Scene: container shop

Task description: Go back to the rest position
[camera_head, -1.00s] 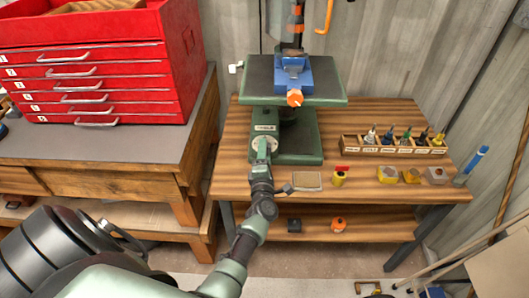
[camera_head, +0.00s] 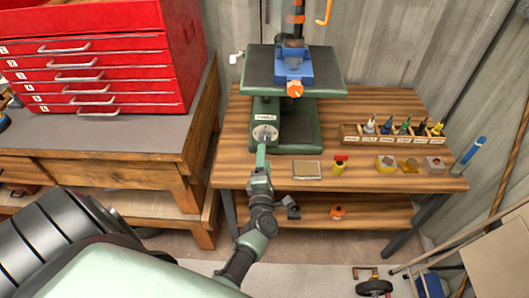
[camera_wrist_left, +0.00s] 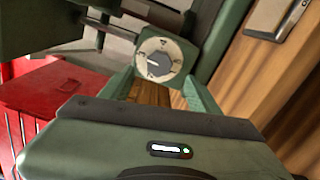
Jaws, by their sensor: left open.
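My left gripper (camera_head: 261,150) is in front of the green drill press (camera_head: 297,128), just below its round dial (camera_head: 265,133). In the left wrist view my left gripper (camera_wrist_left: 160,80) has its two green fingers spread apart with nothing between them but bench wood. The pale dial (camera_wrist_left: 160,59) with its dark knob shows just beyond the fingertips, and the fingers look clear of it. My right gripper is not in view.
The drill press stands on a wooden bench (camera_head: 360,107) with a blue vise (camera_head: 293,68) on its table. A bottle rack (camera_head: 392,136), a small tray (camera_head: 307,170) and small items lie right. A red tool chest (camera_head: 95,60) stands left. Open space lies in front.

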